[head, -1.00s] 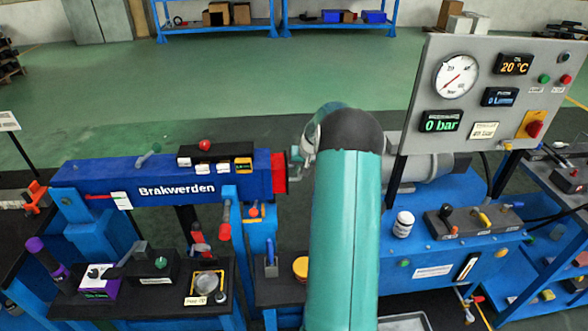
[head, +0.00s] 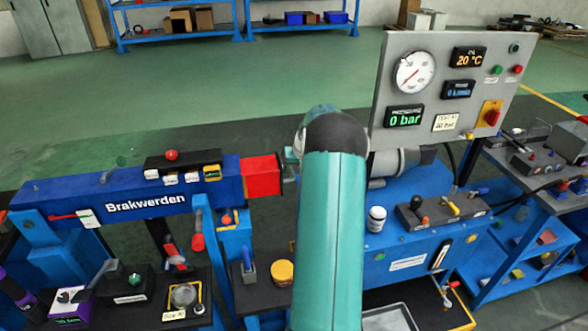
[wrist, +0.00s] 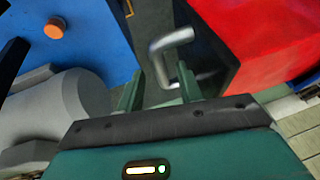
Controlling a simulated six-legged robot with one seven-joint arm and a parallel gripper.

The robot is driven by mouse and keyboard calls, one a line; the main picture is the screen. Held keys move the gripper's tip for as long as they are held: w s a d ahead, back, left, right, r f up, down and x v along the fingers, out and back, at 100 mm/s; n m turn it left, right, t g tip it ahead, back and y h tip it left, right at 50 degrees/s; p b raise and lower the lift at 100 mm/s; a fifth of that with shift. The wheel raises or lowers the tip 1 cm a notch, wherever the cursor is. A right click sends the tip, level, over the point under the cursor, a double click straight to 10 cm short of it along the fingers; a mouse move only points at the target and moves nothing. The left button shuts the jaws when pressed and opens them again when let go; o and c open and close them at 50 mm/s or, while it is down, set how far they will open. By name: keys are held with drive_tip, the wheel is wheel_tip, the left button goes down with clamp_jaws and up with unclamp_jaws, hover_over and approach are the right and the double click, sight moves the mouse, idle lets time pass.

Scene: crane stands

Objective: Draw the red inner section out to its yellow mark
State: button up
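The red inner section (head: 262,175) sticks out of the right end of the blue beam (head: 130,190) marked "Brakwerden". No yellow mark is visible on its red faces. In the wrist view the red section (wrist: 265,40) fills the upper right, with a grey metal D-shaped handle (wrist: 170,42) on its end. My gripper (wrist: 160,90) has its two green fingers apart, one on either side of the handle's bar, with a gap showing on the left. In the head view my arm hides the gripper and most of the handle.
A grey cylinder (wrist: 60,105) lies left of the gripper in the wrist view.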

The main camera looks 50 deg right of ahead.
drive_tip(key=v, duration=1.3)
drive_tip(key=shift+r, duration=0.4)
drive_tip(key=shift+s, duration=0.1)
drive_tip(key=w+a+r+n, duration=0.15)
drive_tip(key=a+r, duration=0.25)
drive_tip(key=a, duration=0.4)
drive_tip(key=w+a+r+n, duration=0.1)
drive_tip(key=w+a+r, duration=0.2)
drive_tip(key=a, duration=0.5)
drive_tip(key=s+a+r+n, duration=0.1)
drive_tip(key=s+a+r, duration=0.15)
drive_tip(key=a, duration=0.75)
drive_tip(key=s+a+r+n, duration=0.1)
drive_tip(key=a+r, duration=0.2)
drive_tip(key=a, duration=0.8)
drive_tip(key=s+a+f+n+y, duration=0.1)
drive_tip(key=s+a+f+n, duration=0.1)
drive_tip(key=s+a, duration=1.2)
drive_tip(key=shift+s+a+f+n+t, duration=0.4)
drive_tip(key=shift+a+n, duration=0.45)
drive_tip(key=shift+a, duration=0.1)
